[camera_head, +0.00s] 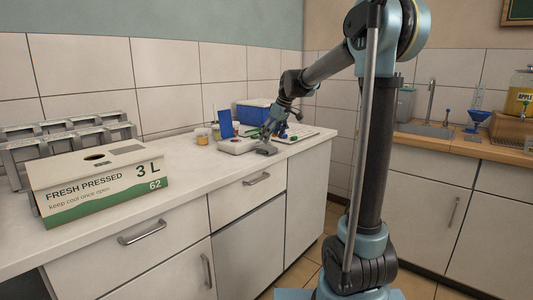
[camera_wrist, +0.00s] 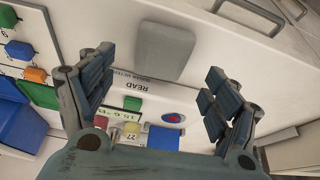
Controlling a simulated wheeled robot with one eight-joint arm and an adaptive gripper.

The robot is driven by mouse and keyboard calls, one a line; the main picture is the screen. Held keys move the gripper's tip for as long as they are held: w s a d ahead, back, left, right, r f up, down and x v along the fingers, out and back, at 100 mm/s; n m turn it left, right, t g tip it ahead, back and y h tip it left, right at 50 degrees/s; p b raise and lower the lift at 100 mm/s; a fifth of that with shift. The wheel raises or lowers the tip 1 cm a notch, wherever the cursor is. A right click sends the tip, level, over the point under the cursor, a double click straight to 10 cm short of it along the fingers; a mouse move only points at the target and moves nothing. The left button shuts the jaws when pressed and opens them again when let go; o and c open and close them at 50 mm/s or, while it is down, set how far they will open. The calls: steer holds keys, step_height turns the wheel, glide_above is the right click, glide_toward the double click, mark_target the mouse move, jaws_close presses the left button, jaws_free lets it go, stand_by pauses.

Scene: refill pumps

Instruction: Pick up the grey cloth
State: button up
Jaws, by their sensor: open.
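The grey cloth (camera_wrist: 163,52) looks like a flat, rounded grey pad. It lies on the white counter near its front edge, beside a white device marked READ. In the head view the grey cloth (camera_head: 267,151) is small, just below my gripper (camera_head: 268,133). In the wrist view my gripper (camera_wrist: 160,75) is open with nothing between its fingers. The cloth shows ahead of and between the fingertips, apart from them. The exact height of the fingers above the counter is hard to tell.
The white device (camera_head: 236,145) has coloured buttons. A board with coloured pegs (camera_wrist: 30,50) and a blue bin (camera_head: 253,113) stand close by. A juice carton (camera_head: 100,185) and grey racks (camera_head: 65,145) are at left.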

mark_target(267, 147)
steer(key=shift+x, duration=2.8)
steer(key=shift+c, duration=0.6)
steer(key=c, duration=0.8)
